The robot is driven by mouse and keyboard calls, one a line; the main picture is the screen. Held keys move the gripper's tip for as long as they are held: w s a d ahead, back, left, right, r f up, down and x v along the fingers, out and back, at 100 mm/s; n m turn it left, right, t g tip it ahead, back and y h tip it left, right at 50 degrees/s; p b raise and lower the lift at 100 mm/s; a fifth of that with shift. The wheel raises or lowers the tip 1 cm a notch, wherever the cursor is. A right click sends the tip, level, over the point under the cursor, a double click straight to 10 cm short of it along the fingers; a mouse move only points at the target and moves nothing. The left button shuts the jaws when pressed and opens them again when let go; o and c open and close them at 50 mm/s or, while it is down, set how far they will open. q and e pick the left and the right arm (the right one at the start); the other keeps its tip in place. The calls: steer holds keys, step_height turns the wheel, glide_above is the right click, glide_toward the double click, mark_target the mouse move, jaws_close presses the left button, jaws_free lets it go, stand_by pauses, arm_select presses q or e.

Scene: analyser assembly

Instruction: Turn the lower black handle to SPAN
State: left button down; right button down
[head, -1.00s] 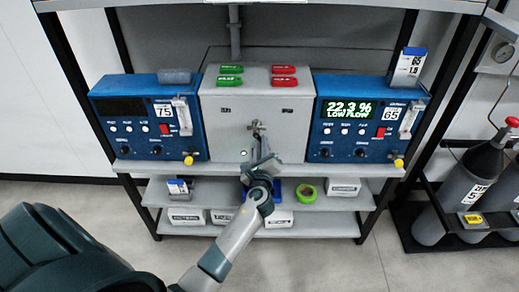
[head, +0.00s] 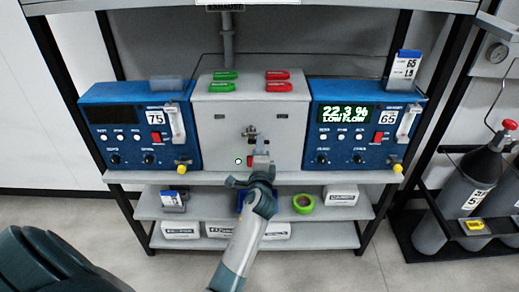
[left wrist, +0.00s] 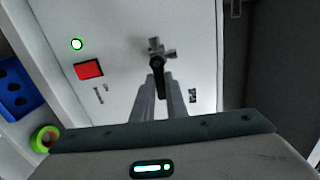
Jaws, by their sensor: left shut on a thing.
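The grey middle cabinet (head: 215,110) carries a metal valve fitting (head: 250,132) on its front. In the head view my left gripper (head: 259,158) is in front of the cabinet, just below the fitting, and hides the handle there. No SPAN marking is readable. My right gripper is not in view.
A red square (left wrist: 88,69) and a green lit lamp (left wrist: 77,44) are on the cabinet front beside the handle. Blue analysers stand at left (head: 140,125) and right (head: 365,125). A lower shelf (head: 205,208) holds boxes and green tape (head: 303,203).

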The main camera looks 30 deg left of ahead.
arm_select(q)
steer(key=shift+n, duration=0.5)
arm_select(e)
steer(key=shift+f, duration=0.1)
arm_select(q)
steer(key=c, duration=1.8)
jaws_free()
steer(key=shift+r, duration=0.1)
steer(key=shift+o, duration=0.2)
